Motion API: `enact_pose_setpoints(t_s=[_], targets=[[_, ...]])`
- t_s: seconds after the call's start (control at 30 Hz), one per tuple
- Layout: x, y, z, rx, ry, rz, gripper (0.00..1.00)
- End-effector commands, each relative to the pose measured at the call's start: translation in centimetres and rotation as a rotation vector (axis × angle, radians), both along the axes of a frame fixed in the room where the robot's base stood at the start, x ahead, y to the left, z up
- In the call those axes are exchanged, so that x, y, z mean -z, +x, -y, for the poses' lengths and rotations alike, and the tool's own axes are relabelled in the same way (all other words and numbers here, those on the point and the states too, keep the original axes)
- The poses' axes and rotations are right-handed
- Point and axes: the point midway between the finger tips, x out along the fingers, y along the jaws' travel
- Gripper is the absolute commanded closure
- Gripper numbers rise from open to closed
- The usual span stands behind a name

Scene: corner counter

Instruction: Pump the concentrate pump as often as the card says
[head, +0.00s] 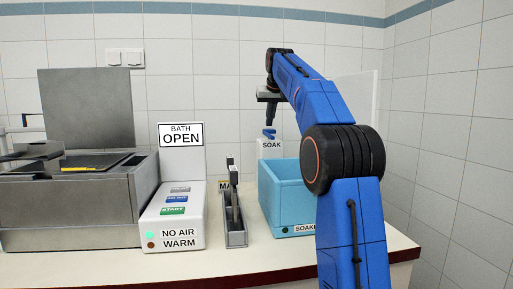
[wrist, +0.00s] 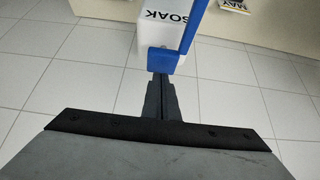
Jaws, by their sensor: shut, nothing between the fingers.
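The concentrate pump is a white bottle (head: 270,149) lettered SOAK with a blue pump head (head: 269,133), standing behind the blue tub. In the wrist view the white bottle (wrist: 163,32) and the blue pump head (wrist: 165,61) lie just beyond my fingertips. My gripper (head: 270,122) points down directly above the pump head, shut and empty. In the wrist view my fingers (wrist: 160,76) are closed together and overlap the pump head; I cannot tell whether they touch it. No readable card with a count shows; a pale upright panel (head: 362,105) is partly hidden behind my arm.
A blue tub (head: 285,190) stands in front of the bottle. To its left are a narrow grey holder (head: 235,236), a white control box (head: 170,226) reading NO AIR and WARM, a BATH OPEN sign (head: 181,134), and a metal bath (head: 70,210) with its lid raised. Tiled walls close the corner.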

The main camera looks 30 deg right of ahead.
Motion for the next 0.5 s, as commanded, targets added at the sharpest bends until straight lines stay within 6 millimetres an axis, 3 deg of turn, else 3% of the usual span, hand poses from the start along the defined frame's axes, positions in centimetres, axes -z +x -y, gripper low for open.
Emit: enact_pose_setpoints(t_s=[0.5], targets=[[1.2, 0.0, 0.0, 0.000, 0.000, -0.001, 1.00]])
